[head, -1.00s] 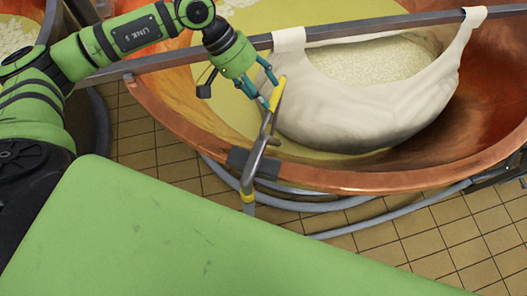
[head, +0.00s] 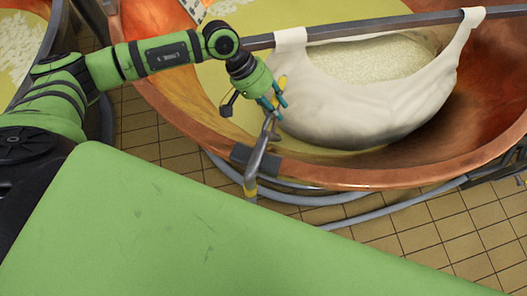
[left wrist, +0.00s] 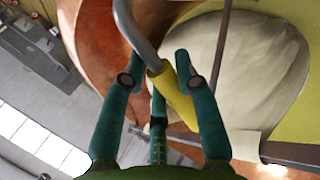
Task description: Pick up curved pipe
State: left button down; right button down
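The curved pipe (head: 257,156) is a grey metal tube with yellow parts, standing at the near rim of the copper vat beside a dark clamp-like block. In the left wrist view its grey bend (left wrist: 137,28) leads into a yellow end section (left wrist: 174,94). My left gripper (head: 273,103) is at the pipe's upper end, over the vat. In the left wrist view its green fingers (left wrist: 160,66) are spread apart with the yellow section between them. I cannot tell whether any finger touches it. My right gripper is not in view.
A white cloth sack (head: 350,110) of pale curd hangs from a metal bar (head: 385,25) just right of the gripper. The copper vat's rim (head: 345,178) curves below it. Grey hoses (head: 330,202) run around the vat above the tiled floor (head: 440,232).

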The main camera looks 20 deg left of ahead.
pick_arm(q)
jog(key=shift+w+r, duration=0.1)
jog(key=shift+r, duration=0.15)
jog(key=shift+r, duration=0.3)
notch_tip(320, 180, up, 8)
jog(key=b, duration=0.3)
jog(key=shift+f, duration=0.1)
jog(key=shift+r, duration=0.7)
